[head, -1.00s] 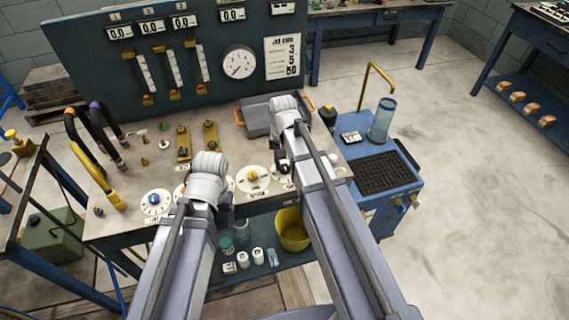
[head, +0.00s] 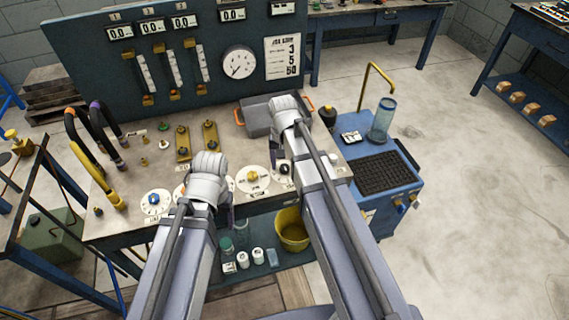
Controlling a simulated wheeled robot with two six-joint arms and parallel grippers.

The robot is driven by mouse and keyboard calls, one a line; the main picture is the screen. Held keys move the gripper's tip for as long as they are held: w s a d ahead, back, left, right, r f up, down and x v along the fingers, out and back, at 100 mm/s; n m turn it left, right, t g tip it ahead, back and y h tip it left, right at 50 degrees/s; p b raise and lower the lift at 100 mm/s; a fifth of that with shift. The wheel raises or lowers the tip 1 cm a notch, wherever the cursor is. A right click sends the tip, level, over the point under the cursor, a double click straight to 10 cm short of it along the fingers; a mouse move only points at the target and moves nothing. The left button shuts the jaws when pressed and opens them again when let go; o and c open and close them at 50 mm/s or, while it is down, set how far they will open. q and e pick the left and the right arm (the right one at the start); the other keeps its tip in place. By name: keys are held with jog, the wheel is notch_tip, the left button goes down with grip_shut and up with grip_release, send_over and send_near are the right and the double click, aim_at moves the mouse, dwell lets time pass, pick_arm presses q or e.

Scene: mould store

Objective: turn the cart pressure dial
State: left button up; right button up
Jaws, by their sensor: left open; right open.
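Several white round dials line the bench's front edge. One has a blue knob (head: 154,198), one a yellow knob (head: 253,176), and one a black knob (head: 285,169). I cannot read their labels, so I cannot tell which is the cart pressure dial. My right gripper (head: 276,155) is open and empty, close to the black knob and slightly left of it; contact cannot be told. My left gripper (head: 230,202) is open beside the yellow-knob dial, and its wrist partly hides another dial.
A gauge panel (head: 105,72) with a round gauge (head: 238,63) and a card (head: 282,57) stands behind the bench. A grey tray (head: 255,119) lies near its right end. A blue cart (head: 358,200) with a clear cylinder (head: 382,120) stands right. Open floor lies beyond.

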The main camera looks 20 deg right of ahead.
aim_at(284, 167)
jog(key=shift+r, duration=0.1)
notch_tip(284, 167, up, 8)
jog(key=p, duration=0.8)
jog(key=shift+f, duration=0.2)
jog(key=shift+a, duration=0.15)
